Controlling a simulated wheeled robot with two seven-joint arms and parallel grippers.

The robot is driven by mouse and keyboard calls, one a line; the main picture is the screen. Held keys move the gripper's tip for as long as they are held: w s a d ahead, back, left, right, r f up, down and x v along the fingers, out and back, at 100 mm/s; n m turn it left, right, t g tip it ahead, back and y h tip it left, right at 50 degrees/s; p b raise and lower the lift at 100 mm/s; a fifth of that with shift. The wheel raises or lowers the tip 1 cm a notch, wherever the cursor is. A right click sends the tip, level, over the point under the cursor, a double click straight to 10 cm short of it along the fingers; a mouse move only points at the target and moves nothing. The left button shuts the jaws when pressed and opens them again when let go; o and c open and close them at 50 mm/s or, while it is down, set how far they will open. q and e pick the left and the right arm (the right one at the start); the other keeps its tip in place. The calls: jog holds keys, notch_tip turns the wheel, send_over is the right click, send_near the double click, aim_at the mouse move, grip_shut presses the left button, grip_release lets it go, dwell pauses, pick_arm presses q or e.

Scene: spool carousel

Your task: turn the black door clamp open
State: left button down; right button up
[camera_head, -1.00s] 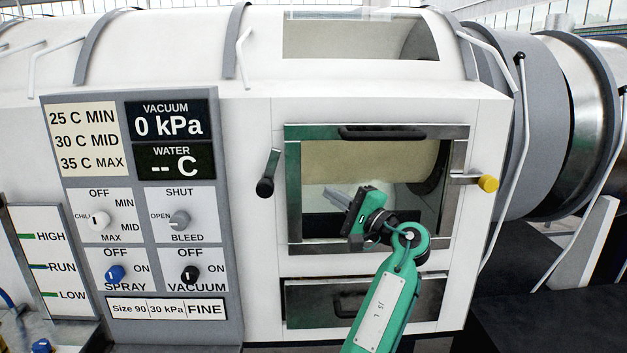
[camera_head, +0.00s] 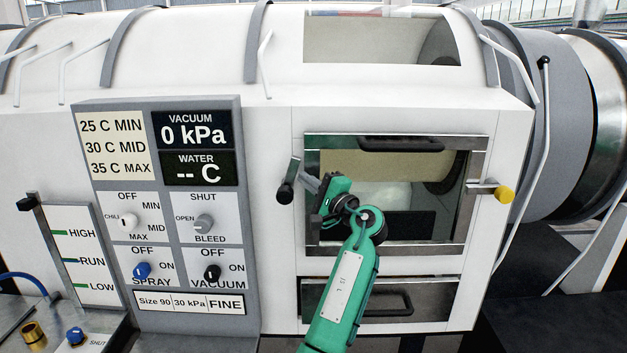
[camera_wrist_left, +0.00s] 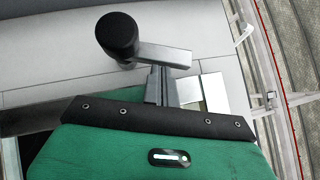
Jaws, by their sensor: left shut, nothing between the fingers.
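The black door clamp (camera_head: 286,192) is at the left edge of the door, a black knob at the lower end of a metal lever that hangs nearly straight down. My left gripper (camera_head: 308,180) is shut and empty, its fingertips just right of the lever and close to the knob. In the left wrist view the clamp's black knob (camera_wrist_left: 117,36) and metal lever stand just beyond the shut fingers (camera_wrist_left: 160,84). I cannot tell whether the fingers touch the lever. The door (camera_head: 470,200) is closed in its frame. My right gripper is not in view.
A yellow-knobbed clamp (camera_head: 503,194) sits at the door's right edge. A black handle (camera_head: 400,144) crosses the door's top, and a drawer (camera_head: 440,297) lies below. A control panel (camera_head: 245,250) with several knobs stands to the left.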

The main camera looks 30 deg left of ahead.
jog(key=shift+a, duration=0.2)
pick_arm(q)
jog(key=r+n+h, duration=0.1)
jog(key=a+n+g+h+b, duration=0.1)
jog(key=shift+s+r+n, duration=0.35)
jog(key=shift+r+n, duration=0.05)
jog(key=shift+s+a+h, duration=0.1)
jog(key=shift+h, duration=0.2)
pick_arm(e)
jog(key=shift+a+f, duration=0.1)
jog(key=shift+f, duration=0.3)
